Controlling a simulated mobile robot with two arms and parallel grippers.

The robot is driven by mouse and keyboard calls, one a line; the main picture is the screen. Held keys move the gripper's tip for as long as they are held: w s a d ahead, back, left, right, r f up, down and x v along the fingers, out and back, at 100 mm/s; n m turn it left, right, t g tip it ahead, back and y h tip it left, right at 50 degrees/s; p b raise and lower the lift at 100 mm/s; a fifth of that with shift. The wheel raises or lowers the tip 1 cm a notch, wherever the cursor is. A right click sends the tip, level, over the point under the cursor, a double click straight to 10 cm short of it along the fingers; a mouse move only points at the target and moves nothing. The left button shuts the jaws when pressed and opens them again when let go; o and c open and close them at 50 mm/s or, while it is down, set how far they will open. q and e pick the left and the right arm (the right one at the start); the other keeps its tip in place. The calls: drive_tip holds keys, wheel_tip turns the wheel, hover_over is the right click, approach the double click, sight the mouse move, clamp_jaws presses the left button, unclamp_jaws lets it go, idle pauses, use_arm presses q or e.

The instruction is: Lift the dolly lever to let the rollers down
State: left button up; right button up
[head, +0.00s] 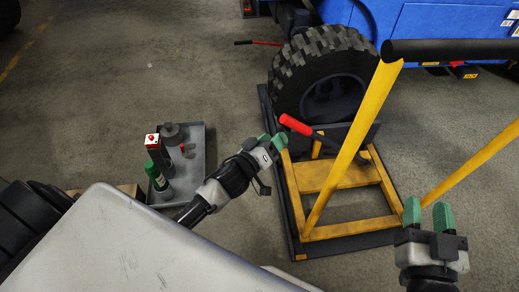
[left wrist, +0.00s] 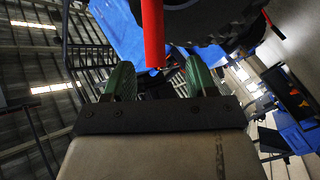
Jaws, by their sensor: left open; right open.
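The dolly lever (head: 322,136) is a dark bar with a red grip that points up and to the left, beside the tire. The yellow dolly (head: 325,178) stands on a dark base frame under a large black tire (head: 322,75). My left gripper (head: 272,144) is open and empty, just left of and below the red grip. In the left wrist view the red grip (left wrist: 153,40) hangs ahead, between the lines of the green fingertips (left wrist: 155,78); contact cannot be told. My right gripper (head: 428,216) is open and empty, right of the dolly frame. The rollers are not clearly visible.
A grey tray (head: 200,150) with bottles and small parts stands at left. The dolly's yellow upright (head: 355,140) and black handlebar (head: 450,50) rise between my arms. A blue vehicle (head: 430,25) is behind.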

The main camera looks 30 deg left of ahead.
use_arm(q)
drive_tip(key=shift+p+v, duration=0.95)
drive_tip(key=shift+v, duration=1.75)
drive_tip(key=shift+r, duration=0.1)
